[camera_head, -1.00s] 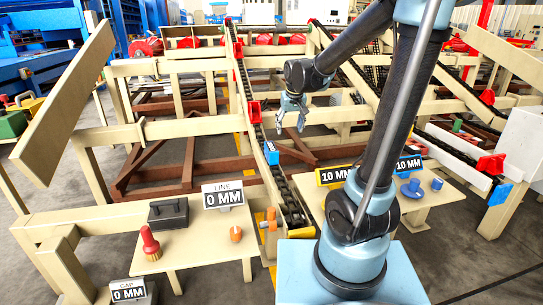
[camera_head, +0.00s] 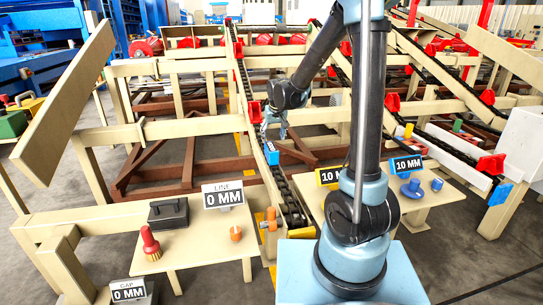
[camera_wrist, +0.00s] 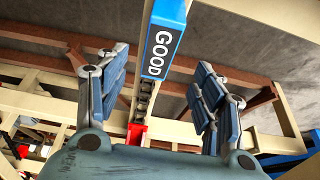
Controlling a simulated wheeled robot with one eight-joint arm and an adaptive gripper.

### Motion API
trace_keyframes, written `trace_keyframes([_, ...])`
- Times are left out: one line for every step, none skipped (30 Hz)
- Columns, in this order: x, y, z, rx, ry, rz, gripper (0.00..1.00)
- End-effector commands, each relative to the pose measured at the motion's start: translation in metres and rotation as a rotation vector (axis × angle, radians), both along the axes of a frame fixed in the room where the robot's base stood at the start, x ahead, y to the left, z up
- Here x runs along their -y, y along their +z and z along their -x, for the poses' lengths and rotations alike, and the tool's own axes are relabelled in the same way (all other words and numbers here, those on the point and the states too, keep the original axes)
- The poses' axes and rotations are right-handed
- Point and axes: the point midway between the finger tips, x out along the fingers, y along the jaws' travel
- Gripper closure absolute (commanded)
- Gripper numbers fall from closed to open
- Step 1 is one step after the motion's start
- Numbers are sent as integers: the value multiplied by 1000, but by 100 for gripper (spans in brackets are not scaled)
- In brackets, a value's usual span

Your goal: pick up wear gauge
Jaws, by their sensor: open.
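In the head view, a blue block (camera_head: 271,154) on the chain rail looks like the same one. No other thing is labelled as a wear gauge, so I cannot be sure that this is it. My gripper (camera_head: 274,130) hangs just above this block in the head view. In the wrist view, my gripper's fingers (camera_wrist: 158,78) are spread wide, one on each side of the block, with nothing held.
A red block (camera_head: 254,111) sits farther up the chain (camera_head: 291,207). A left table (camera_head: 193,249) bears a red-handled brush (camera_head: 150,243), a black case (camera_head: 168,212) and an orange knob (camera_head: 235,233). A right table (camera_head: 433,190) bears blue parts (camera_head: 412,188). Beige beams surround the chain.

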Motion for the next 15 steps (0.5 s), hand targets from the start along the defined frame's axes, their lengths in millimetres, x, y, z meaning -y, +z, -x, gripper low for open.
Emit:
trace_keyframes([-1, -7, -3, 0, 0, 0, 38])
trace_keyframes([-1, -10, -4, 0, 0, 0, 38])
trace_keyframes([-2, -14, -6, 0, 0, 0, 38])
trace_keyframes([-2, -18, -7, 0, 0, 0, 38])
trace_keyframes([-2, -21, -9, 0, 0, 0, 38])
trace_keyframes([-3, -26, -10, 0, 0, 0, 38])
trace_keyframes([-3, -29, -11, 0, 0, 0, 38])
trace_keyframes([-3, -32, -13, 0, 0, 0, 38])
trace_keyframes([-4, -36, -15, 0, 0, 0, 38])
trace_keyframes([-4, -39, -16, 0, 0, 0, 38])
trace_keyframes([-4, -41, -16, 0, 0, 0, 38])
trace_keyframes([-5, -44, -17, 0, 0, 0, 38])
trace_keyframes([-5, -46, -18, 0, 0, 0, 38])
trace_keyframes([-5, -47, -19, 0, 0, 0, 38])
trace_keyframes([-5, -49, -19, 0, 0, 0, 38])
